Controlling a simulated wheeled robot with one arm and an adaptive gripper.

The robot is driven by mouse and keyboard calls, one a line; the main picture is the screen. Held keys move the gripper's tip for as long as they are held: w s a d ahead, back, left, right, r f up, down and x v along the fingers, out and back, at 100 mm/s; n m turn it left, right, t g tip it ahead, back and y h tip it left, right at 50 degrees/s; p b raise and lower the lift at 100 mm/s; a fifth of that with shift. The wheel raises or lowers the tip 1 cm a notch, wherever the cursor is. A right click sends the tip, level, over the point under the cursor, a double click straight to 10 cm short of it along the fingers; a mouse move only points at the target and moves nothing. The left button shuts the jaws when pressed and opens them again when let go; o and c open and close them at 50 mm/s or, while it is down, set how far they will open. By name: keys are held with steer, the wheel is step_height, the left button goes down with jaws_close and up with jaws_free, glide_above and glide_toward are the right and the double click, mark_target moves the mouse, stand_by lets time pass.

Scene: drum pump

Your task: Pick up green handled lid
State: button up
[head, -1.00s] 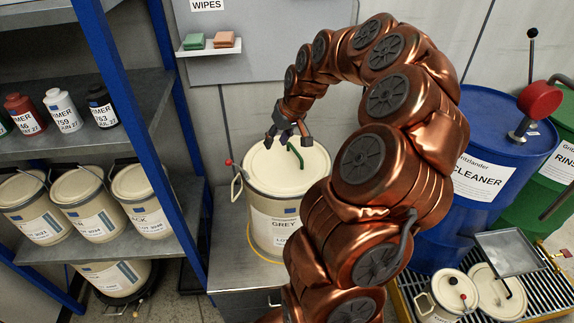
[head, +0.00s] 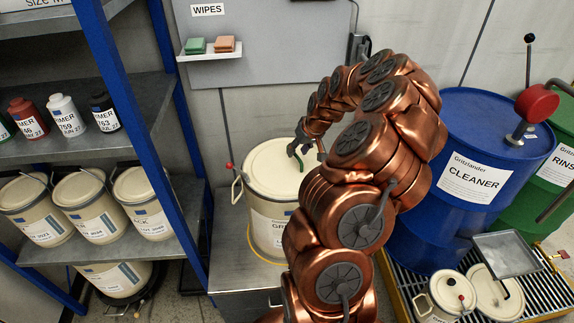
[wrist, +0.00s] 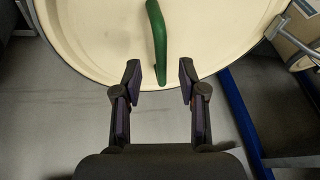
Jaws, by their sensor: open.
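The cream lid (head: 272,167) sits on a cream bucket labelled GREY (head: 268,222), which stands upright on a metal bench. The lid's green handle (head: 299,160) stands near its right part. In the wrist view, the green handle (wrist: 157,42) runs up the middle of the lid (wrist: 100,35). My gripper (wrist: 160,75) is open and empty, with its fingertips at the lid's near rim and its fingers to either side of the handle's line. In the head view, my gripper (head: 308,148) is just right of the handle, and part of it is hidden by my arm.
A blue-framed shelf (head: 160,225) with several cream buckets and small bottles stands at left. A blue CLEANER drum (head: 468,185) stands at right, with a grated tray holding a small bucket (head: 445,292) before it. A wipes shelf (head: 210,55) hangs behind.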

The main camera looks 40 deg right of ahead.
mark_target(295, 154)
steer(key=shift+p+x, duration=0.5)
steer(key=shift+x, duration=1.1)
steer(key=shift+c, duration=0.2)
jaws_close()
